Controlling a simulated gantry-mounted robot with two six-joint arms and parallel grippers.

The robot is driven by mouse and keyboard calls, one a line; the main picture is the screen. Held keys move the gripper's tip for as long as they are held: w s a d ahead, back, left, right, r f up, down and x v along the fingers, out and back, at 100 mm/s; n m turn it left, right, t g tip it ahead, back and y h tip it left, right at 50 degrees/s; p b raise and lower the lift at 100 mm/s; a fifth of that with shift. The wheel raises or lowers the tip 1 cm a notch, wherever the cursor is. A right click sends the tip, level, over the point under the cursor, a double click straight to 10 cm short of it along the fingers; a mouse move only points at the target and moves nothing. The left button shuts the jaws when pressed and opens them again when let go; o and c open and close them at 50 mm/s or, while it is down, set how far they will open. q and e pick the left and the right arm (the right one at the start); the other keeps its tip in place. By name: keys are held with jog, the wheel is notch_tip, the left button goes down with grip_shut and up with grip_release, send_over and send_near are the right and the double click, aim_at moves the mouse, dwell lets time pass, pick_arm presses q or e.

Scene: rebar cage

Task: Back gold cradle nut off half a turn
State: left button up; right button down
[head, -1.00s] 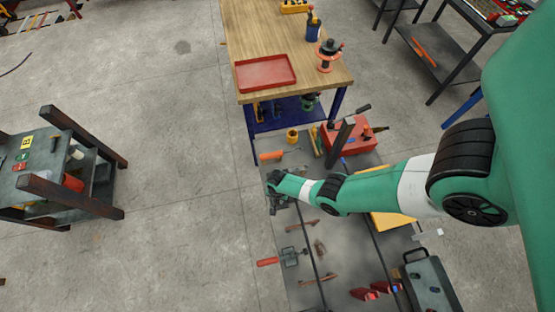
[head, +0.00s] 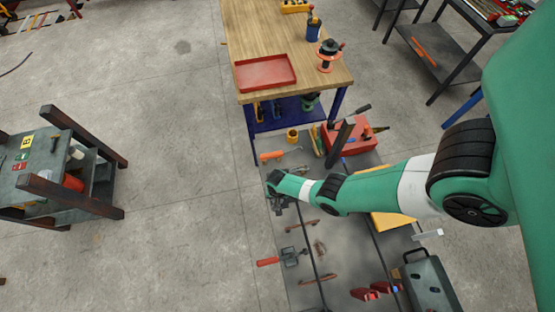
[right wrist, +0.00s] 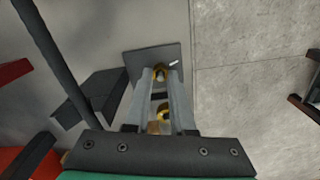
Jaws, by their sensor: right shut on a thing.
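In the right wrist view a gold nut (right wrist: 160,73) sits at the tips of my right gripper (right wrist: 160,76), over a dark grey square plate (right wrist: 140,60). The two fingers are shut on this nut, one on each side. A short white mark (right wrist: 174,63) shows on the plate beside it. A second gold part (right wrist: 164,112) shows further back between the fingers. My left gripper is not in view.
A dark bar (right wrist: 50,55) and a dark block (right wrist: 95,95) stand left of the fingers in the right wrist view. Orange-handled tools (head: 270,155) and a red toolbox (head: 352,138) lie nearby. Open floor (head: 185,170) is to the left.

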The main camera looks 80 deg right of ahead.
jog(key=n, duration=0.4)
jog(key=shift+n, duration=0.3)
jog(key=n, duration=0.3)
jog(key=shift+w+a+n, duration=0.1)
jog(key=shift+n, duration=0.2)
jog(key=n, duration=0.8)
jog(key=shift+a, duration=0.15)
jog(key=n, duration=0.4)
jog(key=shift+n, duration=0.3)
jog(key=n, duration=0.3)
jog(key=shift+a+n, duration=0.1)
jog(key=shift+n, duration=0.3)
jog(key=n, duration=0.4)
jog(key=shift+n, duration=2)
